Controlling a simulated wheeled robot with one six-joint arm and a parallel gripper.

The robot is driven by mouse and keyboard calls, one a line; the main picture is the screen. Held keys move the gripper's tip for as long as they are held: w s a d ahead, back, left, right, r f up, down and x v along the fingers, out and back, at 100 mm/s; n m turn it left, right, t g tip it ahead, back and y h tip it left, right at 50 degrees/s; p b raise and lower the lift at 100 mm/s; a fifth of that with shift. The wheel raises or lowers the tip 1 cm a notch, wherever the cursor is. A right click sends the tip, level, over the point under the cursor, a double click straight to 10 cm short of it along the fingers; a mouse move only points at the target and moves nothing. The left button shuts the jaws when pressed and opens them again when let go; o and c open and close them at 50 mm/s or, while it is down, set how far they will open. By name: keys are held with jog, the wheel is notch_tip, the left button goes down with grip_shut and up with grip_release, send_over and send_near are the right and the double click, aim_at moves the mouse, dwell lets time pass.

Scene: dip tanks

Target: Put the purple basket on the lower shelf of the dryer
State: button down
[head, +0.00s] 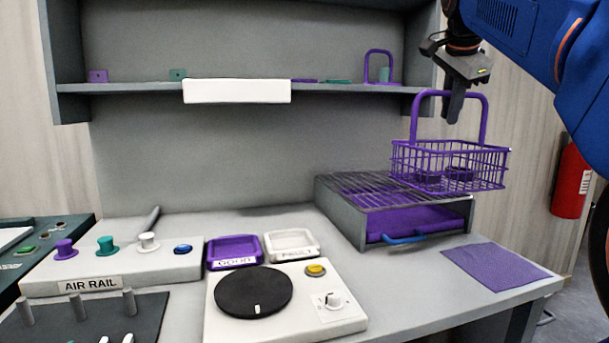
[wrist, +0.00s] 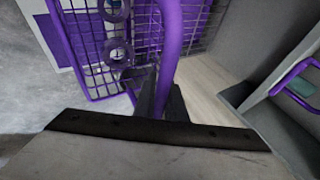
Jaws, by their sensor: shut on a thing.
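The purple wire basket (head: 452,165) hangs level from its tall handle, with a few round, dark-looking parts inside. My gripper (head: 456,106) is shut on the top of that handle. In the wrist view the basket (wrist: 78,45) lies below the fingers (wrist: 160,102), and the handle runs up between them. The dryer (head: 345,207) is a grey box with a wire rack (head: 365,184) on top and a purple lower level (head: 415,222) with a blue handle (head: 404,239) in front. The basket appears over the dryer's right part; whether it touches the rack I cannot tell.
A purple cloth (head: 495,266) lies on the bench right of the dryer. Purple (head: 234,252) and white (head: 291,245) trays stand to its left, behind a turntable unit (head: 285,310). A wall shelf (head: 140,86) holds another purple handle (head: 367,66). A red extinguisher (head: 571,183) hangs at right.

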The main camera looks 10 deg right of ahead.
dwell(0.8)
jog(key=w, duration=1.9)
notch_tip(320, 180, down, 6)
jog(key=w, duration=0.1)
jog(key=shift+a+f, duration=0.25)
jog(key=shift+a, duration=0.1)
jog(key=shift+f, duration=0.2)
jog(key=c, duration=1.8)
grip_release()
